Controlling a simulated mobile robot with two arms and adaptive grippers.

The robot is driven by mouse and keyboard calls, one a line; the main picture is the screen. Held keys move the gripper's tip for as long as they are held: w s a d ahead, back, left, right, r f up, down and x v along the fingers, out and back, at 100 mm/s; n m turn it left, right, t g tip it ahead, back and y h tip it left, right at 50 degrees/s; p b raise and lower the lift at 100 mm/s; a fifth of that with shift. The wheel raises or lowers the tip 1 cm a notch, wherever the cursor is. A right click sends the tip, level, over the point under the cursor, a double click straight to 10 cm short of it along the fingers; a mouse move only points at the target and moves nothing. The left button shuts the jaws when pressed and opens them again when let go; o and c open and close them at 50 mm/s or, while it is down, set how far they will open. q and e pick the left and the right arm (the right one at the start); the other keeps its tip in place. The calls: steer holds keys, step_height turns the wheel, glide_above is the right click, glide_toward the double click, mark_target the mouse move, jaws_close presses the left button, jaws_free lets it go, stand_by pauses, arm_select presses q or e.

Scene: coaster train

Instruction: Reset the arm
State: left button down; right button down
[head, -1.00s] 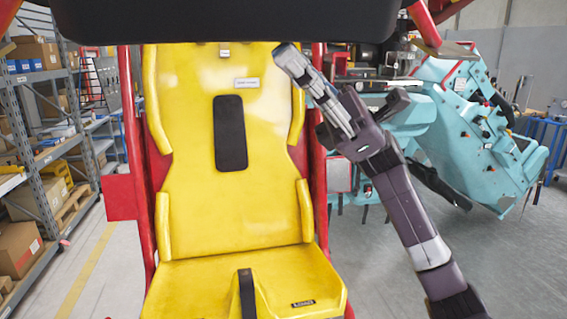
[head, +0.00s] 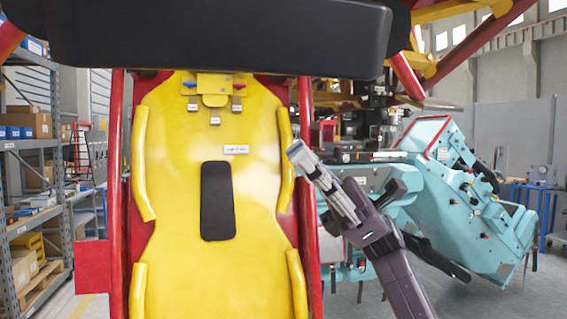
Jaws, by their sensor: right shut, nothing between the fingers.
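My right arm comes in from the lower right. Its gripper (head: 299,150) is shut and empty, pointing up and left, in front of the right edge of the yellow seat (head: 165,215). I cannot tell whether it touches the seat. The seat has a black pad (head: 218,202) in its middle and a yellow bracket with small tabs (head: 214,90) at the top. My left gripper is not in view.
A black padded bar (head: 215,40) spans the top of the view. Red frame posts (head: 117,180) flank the seat. A teal seat unit (head: 480,225) stands at the right. Shelves with boxes (head: 30,125) line the left. Grey floor shows at the lower right.

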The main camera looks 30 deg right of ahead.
steer(key=v, duration=0.1)
steer(key=b+v, duration=0.1)
steer(key=v, duration=0.1)
steer(key=s+b+v, duration=0.1)
steer(key=v, duration=0.1)
steer(key=shift+f, duration=0.2)
